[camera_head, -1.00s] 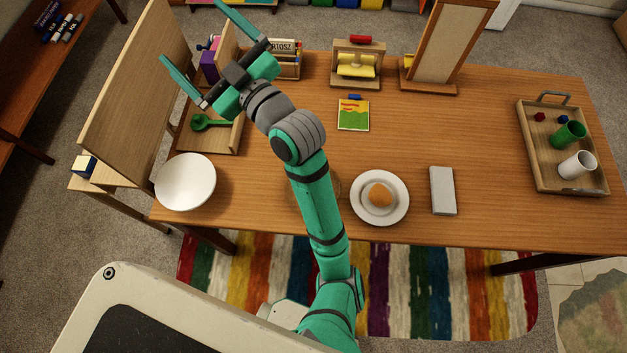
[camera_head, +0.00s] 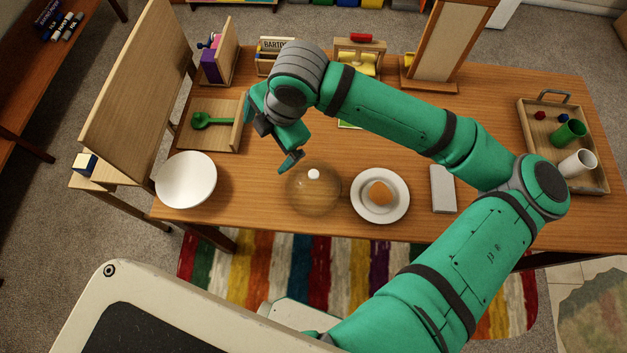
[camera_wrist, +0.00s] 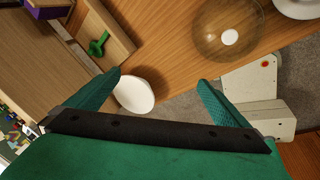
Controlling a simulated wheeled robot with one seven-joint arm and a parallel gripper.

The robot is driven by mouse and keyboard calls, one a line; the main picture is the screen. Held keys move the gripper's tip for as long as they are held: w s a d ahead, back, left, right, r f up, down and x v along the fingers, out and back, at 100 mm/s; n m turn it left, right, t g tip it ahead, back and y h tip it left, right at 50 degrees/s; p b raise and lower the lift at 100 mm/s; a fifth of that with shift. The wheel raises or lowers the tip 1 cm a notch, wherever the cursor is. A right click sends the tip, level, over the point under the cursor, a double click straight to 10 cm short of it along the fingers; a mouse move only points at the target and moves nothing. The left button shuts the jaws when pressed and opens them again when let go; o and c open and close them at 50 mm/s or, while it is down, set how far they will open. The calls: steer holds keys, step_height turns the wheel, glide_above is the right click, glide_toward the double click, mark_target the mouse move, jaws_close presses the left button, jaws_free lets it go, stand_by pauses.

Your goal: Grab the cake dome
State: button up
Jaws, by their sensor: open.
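The cake dome (camera_head: 313,190) is a clear, see-through dome with a white knob on top. It stands on the wooden table near the front edge, between the white bowl and the white plate. In the wrist view the dome (camera_wrist: 229,32) shows at the upper right, beyond the fingertips. My gripper (camera_head: 273,145) is above the table, up and left of the dome, apart from it. In the wrist view my gripper (camera_wrist: 158,84) has its two green fingers spread wide with nothing between them. In the head view my own arm partly hides the gripper.
A white plate (camera_head: 402,206) with a brown round item stands right of the dome. A white bowl (camera_head: 186,180) is at the left. A grey box (camera_head: 442,190) and a tray with cups (camera_head: 545,178) are at the right.

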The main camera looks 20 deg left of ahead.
mark_target(314, 174)
steer(key=d+h, duration=0.1)
steer(key=d, duration=0.2)
steer(key=d+f+h, duration=0.1)
steer(key=d, duration=0.3)
steer(key=w+d+f+h, duration=0.1)
steer(key=d+h, duration=0.1)
steer(key=d, duration=0.1)
steer(key=shift+d, duration=0.15)
steer(key=shift+f, duration=5.2)
steer(key=shift+d, duration=0.1)
steer(key=c, duration=1.8)
